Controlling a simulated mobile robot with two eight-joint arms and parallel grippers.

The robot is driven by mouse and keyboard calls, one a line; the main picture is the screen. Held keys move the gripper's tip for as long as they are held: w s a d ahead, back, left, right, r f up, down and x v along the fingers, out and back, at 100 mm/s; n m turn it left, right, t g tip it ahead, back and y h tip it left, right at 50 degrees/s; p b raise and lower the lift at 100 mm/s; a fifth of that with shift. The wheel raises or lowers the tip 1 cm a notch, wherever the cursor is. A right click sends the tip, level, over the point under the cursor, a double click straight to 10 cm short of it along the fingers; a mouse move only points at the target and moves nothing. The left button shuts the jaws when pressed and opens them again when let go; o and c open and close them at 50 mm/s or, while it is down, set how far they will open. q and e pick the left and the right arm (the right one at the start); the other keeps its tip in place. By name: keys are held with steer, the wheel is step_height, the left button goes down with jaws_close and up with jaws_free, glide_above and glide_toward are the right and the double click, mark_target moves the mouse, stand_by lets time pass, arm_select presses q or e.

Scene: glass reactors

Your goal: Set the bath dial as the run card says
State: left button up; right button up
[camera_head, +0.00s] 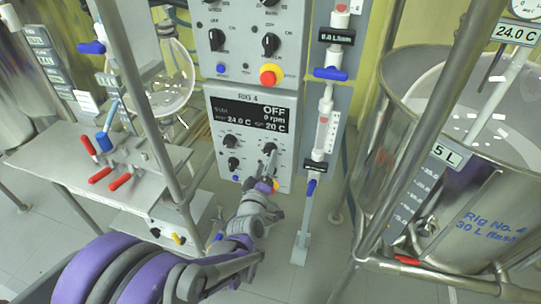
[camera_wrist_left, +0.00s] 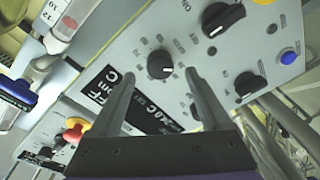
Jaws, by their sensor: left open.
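The RIG 4 control panel (camera_head: 248,125) stands at the centre of the head view. Its display reads OFF, 0 rpm, 24.0 C and 20 C. Two black dials sit on its left, an upper one (camera_head: 231,140) and a lower one (camera_head: 232,163). A right-hand dial (camera_head: 270,148) is partly behind my left gripper (camera_head: 268,162). In the left wrist view my left gripper (camera_wrist_left: 160,78) is open. A small round dial (camera_wrist_left: 160,64) shows between its fingertips, with a gap on each side. Depth to it is hard to judge. I cannot identify the run card.
A larger black dial (camera_wrist_left: 223,18), another dial (camera_wrist_left: 250,84) and a blue button (camera_wrist_left: 289,57) lie near the fingers. A steel frame post (camera_head: 145,110) and bench (camera_head: 95,175) stand left. A glass tube with valves (camera_head: 324,115) and a steel tank (camera_head: 455,205) stand right.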

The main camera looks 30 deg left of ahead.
mark_target(270, 153)
arm_select(q)
steer(key=shift+x, duration=2.1)
jaws_close()
